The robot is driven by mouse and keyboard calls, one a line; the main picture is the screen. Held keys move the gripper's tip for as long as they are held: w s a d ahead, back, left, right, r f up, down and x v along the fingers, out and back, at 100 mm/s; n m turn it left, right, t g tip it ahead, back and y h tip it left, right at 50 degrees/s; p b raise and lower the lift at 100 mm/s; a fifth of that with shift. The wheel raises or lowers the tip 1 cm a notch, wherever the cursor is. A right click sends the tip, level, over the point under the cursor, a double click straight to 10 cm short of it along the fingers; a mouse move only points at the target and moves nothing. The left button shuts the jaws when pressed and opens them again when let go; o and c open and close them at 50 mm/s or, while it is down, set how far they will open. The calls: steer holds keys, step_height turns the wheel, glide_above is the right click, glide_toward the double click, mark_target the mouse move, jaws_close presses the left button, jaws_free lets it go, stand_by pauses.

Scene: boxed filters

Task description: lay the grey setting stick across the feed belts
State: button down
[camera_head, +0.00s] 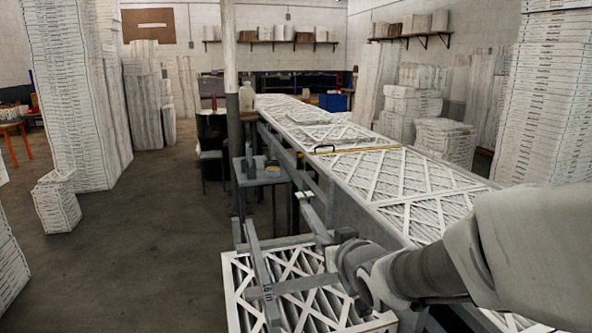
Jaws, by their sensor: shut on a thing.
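The grey setting stick (300,285) is a flat bar in the lower middle of the head view. Its right end runs to my gripper (340,272), which is shut on it; the fingers are mostly hidden by the wrist.
A white lattice-faced filter (234,308) lies below the rails. A long bench (350,212) with more filters and a yellow strip (357,149) runs beside my arm. A small grey table (262,177) stands behind the rails.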

steer(key=w+d+r+m+h+p, duration=0.3)
steer(key=w+d+r+p, duration=0.6)
steer(key=p, duration=0.8)
steer(key=s+f+b, duration=0.2)
steer(key=s+f, duration=0.1)
steer(key=f, duration=0.5)
steer(key=s+a+f+b, duration=0.1)
steer(key=s+f, duration=0.3)
steer(key=f, duration=0.4)
steer(key=shift+a+f+h+b, duration=0.15)
steer(key=shift+f+h+b, duration=0.2)
steer(key=shift+b, duration=0.5)
